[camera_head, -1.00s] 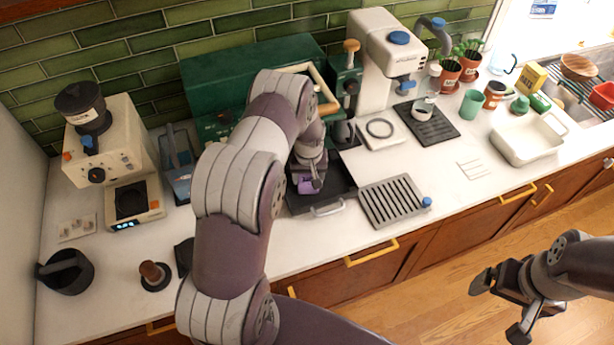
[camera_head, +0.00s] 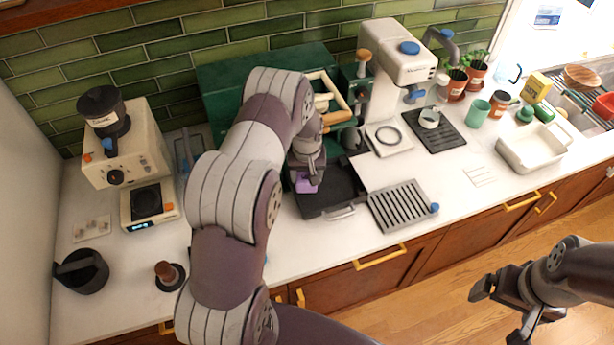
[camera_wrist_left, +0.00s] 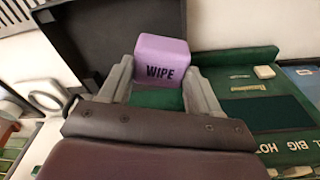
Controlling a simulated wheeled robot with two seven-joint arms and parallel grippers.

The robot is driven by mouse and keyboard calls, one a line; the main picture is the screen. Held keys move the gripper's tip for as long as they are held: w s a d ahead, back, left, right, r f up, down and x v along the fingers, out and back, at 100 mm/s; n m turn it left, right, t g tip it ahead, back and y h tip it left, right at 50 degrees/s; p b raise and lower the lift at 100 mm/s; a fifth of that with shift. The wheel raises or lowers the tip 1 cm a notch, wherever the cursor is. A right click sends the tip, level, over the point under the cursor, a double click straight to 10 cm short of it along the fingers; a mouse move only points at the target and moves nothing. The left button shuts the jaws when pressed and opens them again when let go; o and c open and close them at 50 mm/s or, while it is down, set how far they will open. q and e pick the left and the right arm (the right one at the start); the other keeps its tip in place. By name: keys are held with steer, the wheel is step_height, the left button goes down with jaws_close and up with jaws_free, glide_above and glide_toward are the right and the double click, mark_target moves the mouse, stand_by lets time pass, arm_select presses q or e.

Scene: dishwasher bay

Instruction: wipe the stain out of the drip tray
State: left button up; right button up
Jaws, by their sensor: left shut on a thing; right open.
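The drip tray (camera_head: 345,183) is a black, shallow pan with a light handle at its front, on the counter before the green machine. It also shows in the left wrist view (camera_wrist_left: 100,35). My left gripper (camera_head: 306,181) is shut on a purple wipe block (camera_wrist_left: 160,60) marked "WIPE". The block is at the tray's left part in the head view; I cannot tell whether it touches the floor. No stain can be made out; my arm and the block cover part of the tray. My right gripper (camera_head: 503,312) is open and empty, out over the wooden floor.
A slatted grate (camera_head: 403,206) lies just right of the tray. The green machine (camera_head: 225,105) with its wooden-handled parts stands behind. A white scale with a ring (camera_head: 389,139) and a black mat (camera_head: 450,137) are further right. The counter before the white basin (camera_head: 530,152) is mostly clear.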

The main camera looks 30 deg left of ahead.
arm_select(q)
steer(key=shift+w+d+r+p, duration=0.15)
steer(key=shift+r+p, duration=0.25)
steer(key=shift+r, duration=0.4)
steer(key=shift+w+d+r+p, duration=0.1)
steer(key=shift+r+p, duration=0.25)
steer(key=shift+r, duration=0.45)
steer(key=shift+s, duration=0.1)
steer(key=shift+f, duration=0.15)
